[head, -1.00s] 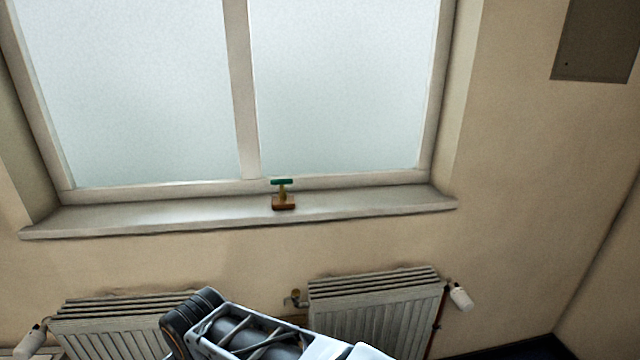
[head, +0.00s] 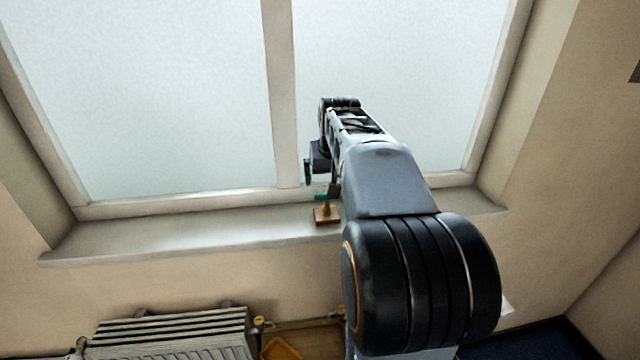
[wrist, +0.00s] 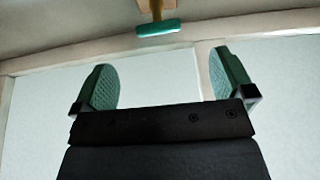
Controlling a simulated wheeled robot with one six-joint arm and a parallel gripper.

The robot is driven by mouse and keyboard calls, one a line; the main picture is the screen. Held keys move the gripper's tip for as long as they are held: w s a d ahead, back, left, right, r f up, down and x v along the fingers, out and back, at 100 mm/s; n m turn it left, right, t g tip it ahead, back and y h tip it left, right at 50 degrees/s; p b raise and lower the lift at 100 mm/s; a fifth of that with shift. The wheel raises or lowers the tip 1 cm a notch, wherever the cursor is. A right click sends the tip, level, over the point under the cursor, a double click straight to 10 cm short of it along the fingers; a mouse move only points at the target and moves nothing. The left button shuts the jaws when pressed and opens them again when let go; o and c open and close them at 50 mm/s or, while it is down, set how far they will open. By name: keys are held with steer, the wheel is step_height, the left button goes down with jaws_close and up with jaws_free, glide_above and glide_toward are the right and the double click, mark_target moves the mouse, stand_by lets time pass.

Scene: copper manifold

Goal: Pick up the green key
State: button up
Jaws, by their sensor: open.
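The green key (head: 320,197) is a T-shape with a green bar on a yellowish stem, upright on a small brown base (head: 326,217) on the window sill. My arm hides part of it in the head view. In the wrist view the green bar (wrist: 158,27) shows at the top, beyond the fingertips and between their two lines. My gripper (wrist: 165,75) is open and empty, its two green pads wide apart. In the head view my gripper (head: 320,185) is close to the key, just above it; I cannot tell whether they touch there.
The window sill (head: 180,236) runs below a frosted window with a central post (head: 282,100). A radiator (head: 175,335) stands below on the left. A yellow-orange object (head: 281,348) shows low beside it. The sill left of the key is clear.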

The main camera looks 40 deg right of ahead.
mark_target(327, 200)
steer(key=shift+w+d+p+x, duration=0.15)
steer(key=shift+p+x, duration=0.6)
steer(key=shift+x, duration=2.5)
steer(key=shift+w+d+p+x, duration=0.2)
steer(key=shift+p+x, duration=0.5)
steer(key=shift+x, duration=2.5)
steer(key=shift+s+r, duration=0.15)
steer(key=shift+c, duration=0.3)
steer(key=c, duration=0.8)
steer(key=shift+r, duration=0.1)
